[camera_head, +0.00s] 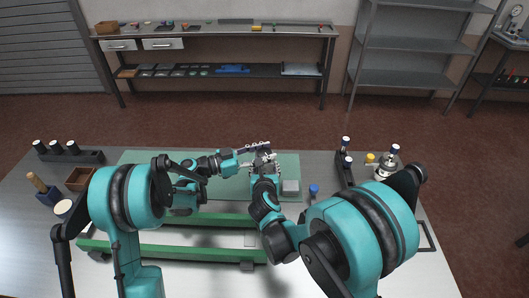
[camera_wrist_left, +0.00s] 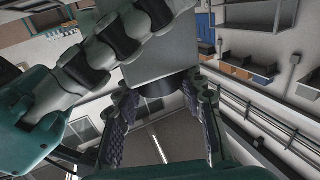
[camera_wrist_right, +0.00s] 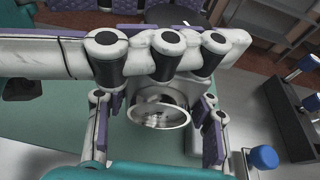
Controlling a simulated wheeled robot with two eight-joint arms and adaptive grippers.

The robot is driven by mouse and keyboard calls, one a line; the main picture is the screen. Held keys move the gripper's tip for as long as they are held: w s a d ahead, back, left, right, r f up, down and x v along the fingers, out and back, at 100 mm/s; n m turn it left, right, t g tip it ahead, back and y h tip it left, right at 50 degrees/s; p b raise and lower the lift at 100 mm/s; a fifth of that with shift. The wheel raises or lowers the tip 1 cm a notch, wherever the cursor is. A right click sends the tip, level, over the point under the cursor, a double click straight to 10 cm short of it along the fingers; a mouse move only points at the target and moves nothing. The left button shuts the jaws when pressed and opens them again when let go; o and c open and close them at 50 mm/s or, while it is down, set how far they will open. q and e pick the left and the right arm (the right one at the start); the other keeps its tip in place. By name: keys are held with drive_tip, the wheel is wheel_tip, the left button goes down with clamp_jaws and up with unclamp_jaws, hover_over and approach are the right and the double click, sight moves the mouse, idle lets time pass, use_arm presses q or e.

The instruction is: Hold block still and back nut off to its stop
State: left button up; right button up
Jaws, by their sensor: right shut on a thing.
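The grey block (camera_wrist_left: 165,50) fills the upper middle of the left wrist view. In the right wrist view, a shiny round part with a pale rim (camera_wrist_right: 160,112) shows between the right fingers.
The green mat (camera_head: 140,158) lies under both grippers, with a small grey block (camera_head: 291,187) on it to the right. A blue-capped item (camera_head: 313,190) stands beside it. Bottles (camera_head: 390,155) and a dark rack (camera_head: 346,165) stand further right; a wooden tray (camera_head: 79,179) lies at left.

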sight(264, 151)
use_arm(q)
drive_tip(key=shift+c, duration=1)
drive_tip(key=shift+d+n+t+y, duration=0.1)
drive_tip(key=shift+n+t+y, duration=0.95)
drive_tip(key=shift+t, duration=0.65)
drive_tip(key=shift+n+t, duration=0.5)
drive_tip(key=shift+n, duration=0.05)
drive_tip(key=o, duration=1.2)
wheel_tip(264, 151, up, 10)
drive_tip(key=shift+w, duration=0.1)
